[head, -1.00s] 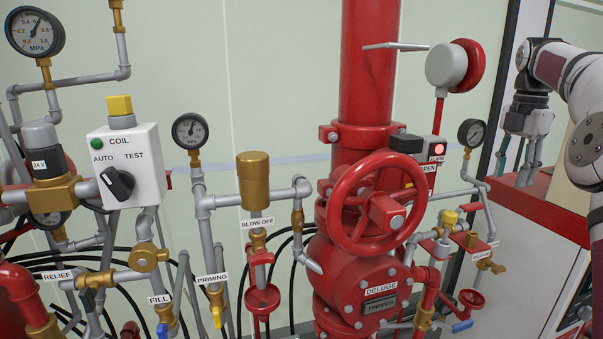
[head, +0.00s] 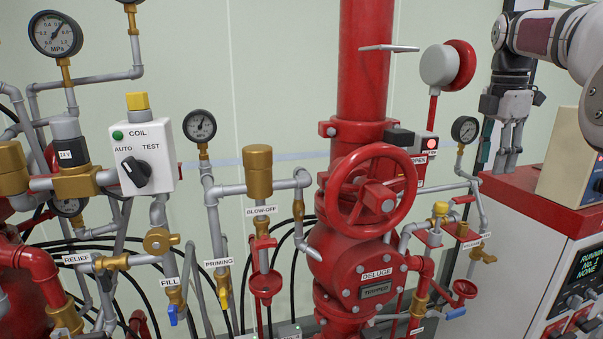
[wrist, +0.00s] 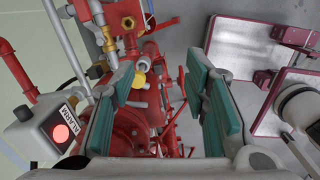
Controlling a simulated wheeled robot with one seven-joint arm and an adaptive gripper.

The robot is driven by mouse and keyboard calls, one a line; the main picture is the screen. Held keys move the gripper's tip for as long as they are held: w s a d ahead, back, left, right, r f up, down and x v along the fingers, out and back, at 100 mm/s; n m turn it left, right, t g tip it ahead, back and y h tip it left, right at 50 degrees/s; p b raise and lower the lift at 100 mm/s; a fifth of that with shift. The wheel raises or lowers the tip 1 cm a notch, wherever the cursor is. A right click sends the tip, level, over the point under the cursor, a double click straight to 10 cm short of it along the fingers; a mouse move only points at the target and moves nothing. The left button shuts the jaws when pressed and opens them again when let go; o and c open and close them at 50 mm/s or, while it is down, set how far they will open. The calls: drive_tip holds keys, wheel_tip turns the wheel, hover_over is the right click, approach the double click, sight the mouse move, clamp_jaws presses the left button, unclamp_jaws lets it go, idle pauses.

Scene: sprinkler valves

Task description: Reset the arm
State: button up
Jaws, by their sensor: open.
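My gripper (head: 508,152) hangs from my arm at the right of the head view, fingers down, beside the red-topped cabinet and clear of the valve pipework. In the wrist view my gripper (wrist: 165,110) shows its two teal-padded fingers spread apart with nothing between them. Red valve parts lie beyond the fingers there. The deluge valve (head: 352,265) with its red handwheel (head: 368,198) stands at centre, its plate reading TRIPPED.
An alarm box (wrist: 50,130) has its red lamp lit. The coil box (head: 135,158) with its knob and several gauges are at left. A red-topped cabinet (head: 545,205) with a display stands at right. Open wall lies behind the pipes.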

drive_tip(key=s+a+r+m+t, duration=0.25)
drive_tip(key=s+a+m, duration=0.55)
drive_tip(key=s+a, duration=0.65)
drive_tip(key=s+a+f+m+t, duration=0.1)
drive_tip(key=s+a+f+m, duration=0.2)
drive_tip(key=s, duration=0.6)
drive_tip(key=s+a+f+m+t, duration=0.1)
drive_tip(key=s+a+f+m, duration=0.2)
drive_tip(key=s+f+m, duration=0.4)
drive_tip(key=shift+s+a+f+m+y, duration=0.3)
drive_tip(key=shift+s+f+m+y, duration=0.1)
drive_tip(key=shift+s+f, duration=0.5)
